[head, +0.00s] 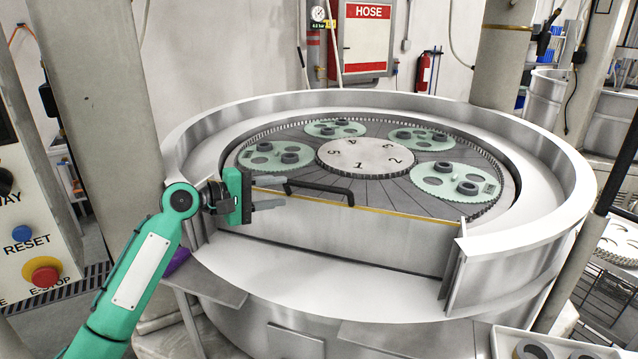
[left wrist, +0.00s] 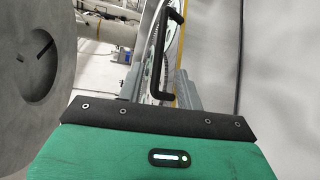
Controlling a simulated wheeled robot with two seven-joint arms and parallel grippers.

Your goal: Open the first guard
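The first guard (head: 350,232) is a grey metal panel with a yellow top edge, standing across the front gap of the round lapping machine's rim. A black bar handle (head: 322,188) is at its top. The handle (left wrist: 170,50) shows beyond the fingers there. I cannot tell whether the fingers touch the panel. My right gripper is not in view.
The machine's raised rim (head: 560,165) surrounds a plate with several green carriers holding dark rings. A concrete pillar (head: 95,90) stands close on the left. A control panel with a red e-stop (head: 42,275) is at far left. A tray (head: 550,345) is at lower right.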

